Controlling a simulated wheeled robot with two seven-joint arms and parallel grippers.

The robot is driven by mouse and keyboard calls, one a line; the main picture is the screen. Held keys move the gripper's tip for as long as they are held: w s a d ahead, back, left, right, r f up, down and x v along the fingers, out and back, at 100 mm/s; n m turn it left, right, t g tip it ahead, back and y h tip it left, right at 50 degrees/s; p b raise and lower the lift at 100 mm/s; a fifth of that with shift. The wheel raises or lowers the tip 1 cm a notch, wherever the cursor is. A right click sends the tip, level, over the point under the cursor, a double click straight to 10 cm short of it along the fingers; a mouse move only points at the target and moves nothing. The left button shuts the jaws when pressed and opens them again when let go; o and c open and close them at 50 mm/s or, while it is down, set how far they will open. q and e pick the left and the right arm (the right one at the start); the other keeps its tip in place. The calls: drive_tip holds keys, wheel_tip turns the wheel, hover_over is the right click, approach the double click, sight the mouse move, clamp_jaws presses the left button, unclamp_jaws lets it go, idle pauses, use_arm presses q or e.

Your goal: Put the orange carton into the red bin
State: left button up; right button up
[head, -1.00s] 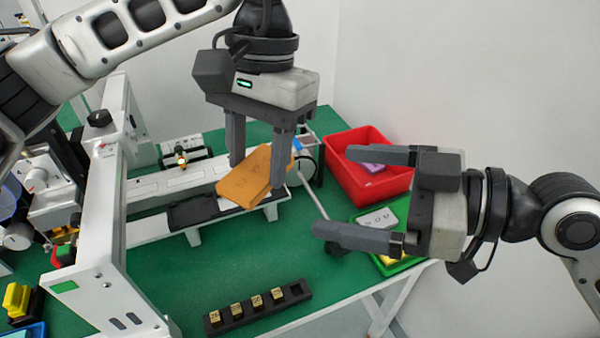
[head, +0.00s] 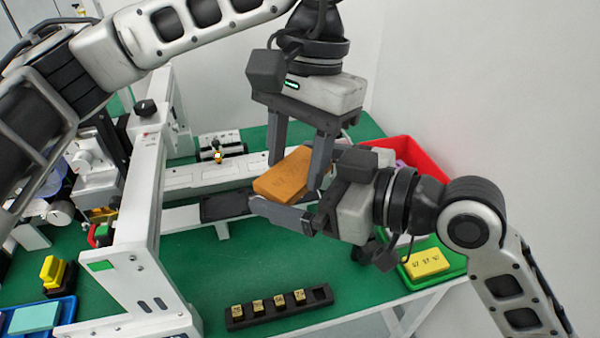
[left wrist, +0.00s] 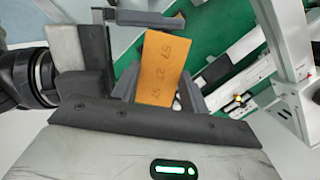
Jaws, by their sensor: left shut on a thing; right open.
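The orange carton (head: 284,175) is held between the fingers of my left gripper (head: 297,172), above the bench; printed characters show on its face in the left wrist view (left wrist: 162,72). My right gripper (head: 308,195) is open beside the carton. One of its fingers passes along the carton's lower front edge; its other finger is mostly hidden, and I cannot tell whether either touches. The red bin (head: 432,164) stands at the back right, behind my right gripper and partly hidden by it. A purple thing lies in it.
A green tray (head: 447,257) with a yellow block (head: 428,262) stands at the right bench edge. A black rack (head: 279,308) with several small blocks lies at the front. A white gantry frame (head: 145,215) rises at the left. Green bench surface between them is clear.

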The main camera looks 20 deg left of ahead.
drive_tip(key=shift+w, duration=0.1)
drive_tip(key=c, duration=0.8)
use_arm(q)
drive_tip(key=o, duration=0.8)
use_arm(e)
drive_tip(key=shift+o, duration=0.2)
use_arm(q)
drive_tip(key=shift+w+d+r, duration=0.1)
drive_tip(key=shift+w+r, duration=0.05)
drive_tip(key=shift+r, duration=0.35)
drive_tip(key=a+v, duration=0.1)
drive_tip(key=v, duration=1)
drive_tip(key=shift+d, duration=0.4)
